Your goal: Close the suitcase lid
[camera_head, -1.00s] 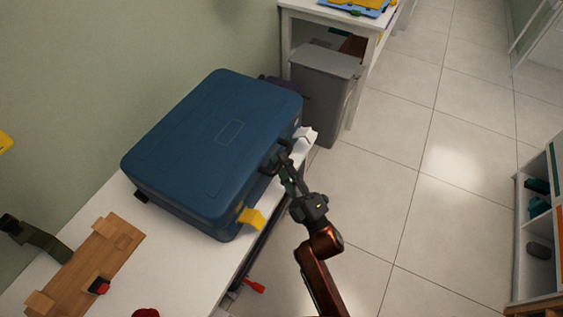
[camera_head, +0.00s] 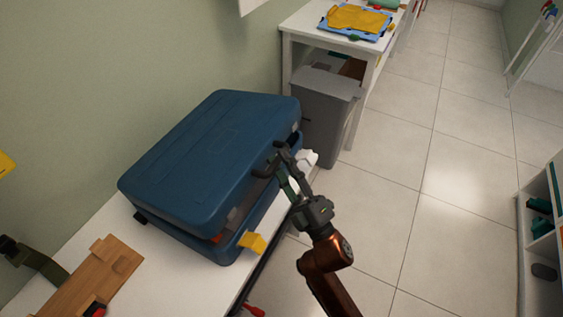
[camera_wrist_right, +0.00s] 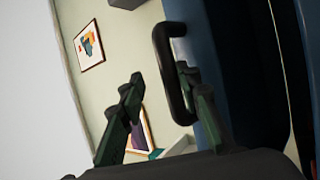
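The blue suitcase (camera_head: 210,150) lies on a white bench. Its lid is slightly raised at the front, and a narrow gap shows grey and orange contents inside. My right gripper (camera_head: 284,165) is at the dark handle on the suitcase's right side. In the right wrist view, the handle (camera_wrist_right: 172,72) is a dark loop beside the blue shell. The fingers of the right gripper (camera_wrist_right: 160,95) are apart, one overlapping the handle and the other clear of it to the left.
A wooden board (camera_head: 95,280) lies on the white bench (camera_head: 170,285) at the lower left. A yellow tag (camera_head: 252,242) sticks out at the suitcase's front corner. A grey bin (camera_head: 325,115) stands behind the suitcase. Open tiled floor lies to the right, with a shelf (camera_head: 540,235) at the edge.

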